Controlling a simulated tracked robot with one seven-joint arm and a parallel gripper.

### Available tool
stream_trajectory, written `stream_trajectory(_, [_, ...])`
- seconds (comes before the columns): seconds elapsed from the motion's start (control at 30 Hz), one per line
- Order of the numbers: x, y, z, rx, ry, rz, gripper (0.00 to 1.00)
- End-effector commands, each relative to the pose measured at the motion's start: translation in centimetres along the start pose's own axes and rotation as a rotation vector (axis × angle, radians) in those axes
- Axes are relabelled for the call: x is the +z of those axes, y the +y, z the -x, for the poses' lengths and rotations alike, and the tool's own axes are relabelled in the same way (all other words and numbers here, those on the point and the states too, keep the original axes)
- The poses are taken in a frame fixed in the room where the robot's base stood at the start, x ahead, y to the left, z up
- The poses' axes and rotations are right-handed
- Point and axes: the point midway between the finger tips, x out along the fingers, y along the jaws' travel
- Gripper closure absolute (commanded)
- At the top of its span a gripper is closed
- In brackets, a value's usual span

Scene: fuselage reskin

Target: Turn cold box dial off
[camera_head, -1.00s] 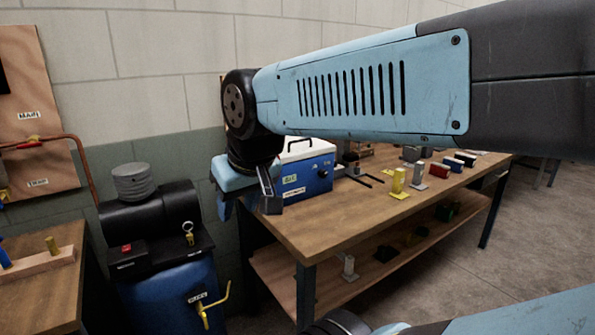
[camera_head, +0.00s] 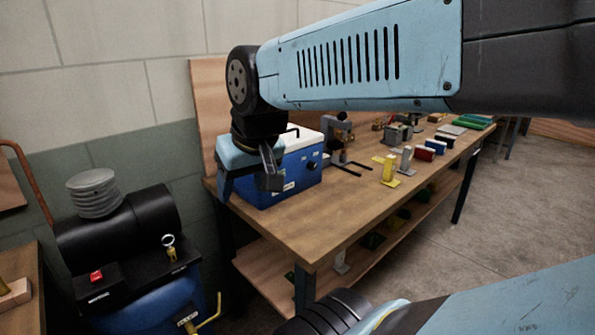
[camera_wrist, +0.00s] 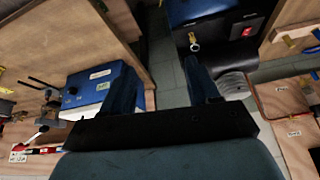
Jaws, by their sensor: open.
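The cold box (camera_head: 292,172) is a blue case with a white lid and a dark handle, standing at the near left end of the workbench. Its small dark round dial (camera_head: 311,165) is on the front, right of my gripper. The wrist view shows the cold box (camera_wrist: 106,90) at the left, upside down, with the dial (camera_wrist: 72,90) on its blue face. My gripper (camera_head: 248,184) is open and empty, pointing down in front of the box's left part and hiding some of it. In the wrist view its two fingers (camera_wrist: 162,70) are spread, with floor between them and the box to their left.
The workbench (camera_head: 330,222) carries a microscope-like stand (camera_head: 341,140), a yellow block (camera_head: 388,168) and several coloured blocks right of the box. A blue-black compressor (camera_head: 120,225) stands on the floor at left. A wooden backboard (camera_head: 208,100) rises behind the box.

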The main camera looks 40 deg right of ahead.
Motion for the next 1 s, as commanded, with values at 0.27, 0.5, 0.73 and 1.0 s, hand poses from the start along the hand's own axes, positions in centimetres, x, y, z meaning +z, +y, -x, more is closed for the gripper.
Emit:
stream_trajectory(0.27, [-0.8, 1.7, -4.2, -0.117, -0.220, -0.357, 0.39])
stream_trajectory(0.5, [-2.7, 2.9, -7.9, -0.278, -0.396, -0.760, 0.39])
stream_trajectory(0.73, [-5.5, 5.9, -11.2, -0.465, -0.507, -1.156, 0.39])
stream_trajectory(1.0, [-8.8, 12.7, -14.8, -0.734, -0.552, -1.624, 0.39])
